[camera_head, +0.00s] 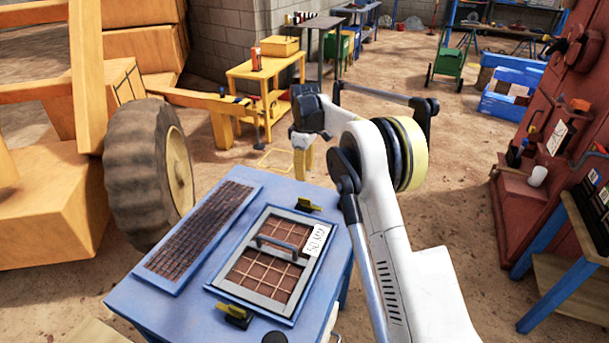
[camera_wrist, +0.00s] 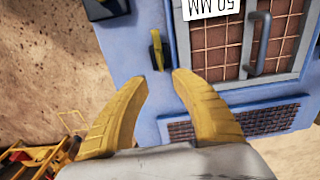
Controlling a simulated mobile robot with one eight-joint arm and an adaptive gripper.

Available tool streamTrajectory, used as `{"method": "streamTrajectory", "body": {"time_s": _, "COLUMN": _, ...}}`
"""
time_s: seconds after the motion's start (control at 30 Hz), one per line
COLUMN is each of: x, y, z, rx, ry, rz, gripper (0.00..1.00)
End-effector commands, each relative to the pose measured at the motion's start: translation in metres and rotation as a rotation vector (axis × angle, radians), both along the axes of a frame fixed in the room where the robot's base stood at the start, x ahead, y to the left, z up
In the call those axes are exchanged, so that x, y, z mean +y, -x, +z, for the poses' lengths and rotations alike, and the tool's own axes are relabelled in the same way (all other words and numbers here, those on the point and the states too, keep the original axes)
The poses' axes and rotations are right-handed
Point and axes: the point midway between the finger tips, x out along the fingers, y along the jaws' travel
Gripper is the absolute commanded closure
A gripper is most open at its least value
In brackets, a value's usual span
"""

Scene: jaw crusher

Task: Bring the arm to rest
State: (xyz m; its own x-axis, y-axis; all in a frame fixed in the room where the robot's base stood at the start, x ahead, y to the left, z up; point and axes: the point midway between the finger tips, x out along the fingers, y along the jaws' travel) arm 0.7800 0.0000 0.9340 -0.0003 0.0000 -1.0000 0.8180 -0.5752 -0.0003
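My gripper (camera_head: 303,165) hangs just past the far edge of the blue table in the head view, with its yellow fingers pointing down. In the wrist view my gripper (camera_wrist: 160,79) has its two yellow fingers apart with nothing between the tips. The blue table (camera_head: 150,311) carries a framed grid panel (camera_head: 262,299) with a grey handle (camera_head: 284,246) and a white "50 MM" label (camera_head: 317,238). A yellow clamp (camera_head: 308,205) stands at the panel's far side, and it also shows just beyond the fingertips in the wrist view (camera_wrist: 156,50). My arm is bent over the table's right side.
A second, finer dark mesh panel (camera_head: 198,232) lies left on the table. Another yellow clamp (camera_head: 235,315) is at the near side. A big-wheeled yellow machine (camera_head: 150,170) stands left, a yellow bench (camera_head: 265,75) behind, red machinery (camera_head: 535,185) right. Sandy floor between is open.

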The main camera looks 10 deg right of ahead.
Motion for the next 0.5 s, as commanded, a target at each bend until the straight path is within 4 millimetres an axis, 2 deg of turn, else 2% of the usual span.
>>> {"method": "streamTrajectory", "body": {"time_s": 0.13, "x": 0.000, "y": 0.001, "z": 0.002, "rx": -0.002, "ry": 0.000, "rz": -0.003, "gripper": 0.69}}
{"method": "streamTrajectory", "body": {"time_s": 0.23, "x": 0.000, "y": 0.007, "z": 0.018, "rx": -0.019, "ry": 0.000, "rz": -0.029, "gripper": 0.69}}
{"method": "streamTrajectory", "body": {"time_s": 0.37, "x": 0.000, "y": 0.030, "z": 0.063, "rx": -0.070, "ry": -0.004, "rz": -0.107, "gripper": 0.69}}
{"method": "streamTrajectory", "body": {"time_s": 0.5, "x": 0.000, "y": 0.074, "z": 0.117, "rx": -0.147, "ry": -0.016, "rz": -0.227, "gripper": 0.69}}
